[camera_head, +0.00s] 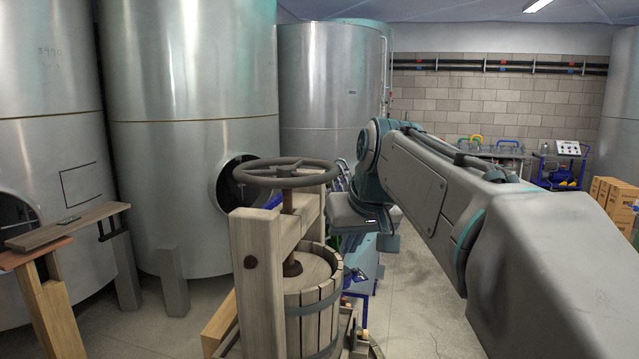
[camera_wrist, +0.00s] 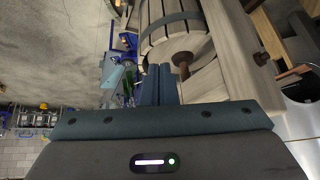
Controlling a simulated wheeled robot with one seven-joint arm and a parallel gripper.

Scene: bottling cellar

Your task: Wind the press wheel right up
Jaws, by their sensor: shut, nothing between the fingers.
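The press wheel (camera_head: 268,181) is a dark, spoked wheel lying level on top of a screw spindle (camera_head: 288,203), above the wooden press frame (camera_head: 262,250). Below it stands the slatted press basket (camera_head: 310,310) with a round wooden lid. My gripper shows in the wrist view (camera_wrist: 160,84), its two fingers together and empty. In that view the basket (camera_wrist: 170,25), the lower spindle (camera_wrist: 182,62) and the frame beam (camera_wrist: 238,50) lie beyond the fingers; the wheel is not seen there. In the head view my wrist is right of the wheel, apart from it, with the fingertips hidden.
Large steel tanks (camera_head: 190,90) stand behind the press. A plank (camera_head: 65,228) on posts is at the left. A blue trolley (camera_head: 563,165) and cardboard boxes (camera_head: 610,195) are at the back right. Open floor (camera_head: 420,300) lies right of the press, under my arm.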

